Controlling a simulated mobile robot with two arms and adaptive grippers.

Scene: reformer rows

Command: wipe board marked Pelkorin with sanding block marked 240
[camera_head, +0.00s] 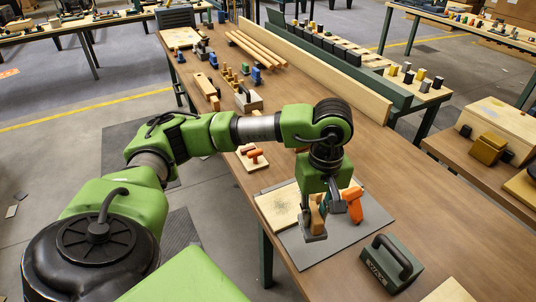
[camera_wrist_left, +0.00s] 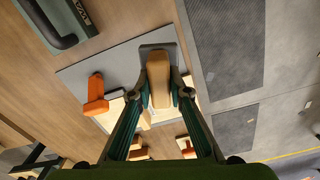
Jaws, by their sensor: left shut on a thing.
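My left gripper (camera_head: 318,212) is shut on a block with a tan wooden top and a grey base (camera_wrist_left: 158,70), taken to be the sanding block. In the left wrist view the block sits between the fingertips of my left gripper (camera_wrist_left: 160,92). A pale wooden board (camera_head: 279,208) lies on a grey mat (camera_head: 312,254) under and beside the gripper. The board also shows in the left wrist view (camera_wrist_left: 112,112), partly hidden by fingers and block. I cannot read 240 or Pelkorin. Whether the block touches the board is unclear. My right gripper is not in view.
An orange tool (camera_head: 353,204) stands close right of the gripper. A dark green handled box (camera_head: 391,264) with lettering is at the front right. A small board with an orange-handled piece (camera_head: 254,157) lies behind. Bare table (camera_head: 425,215) is free to the right.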

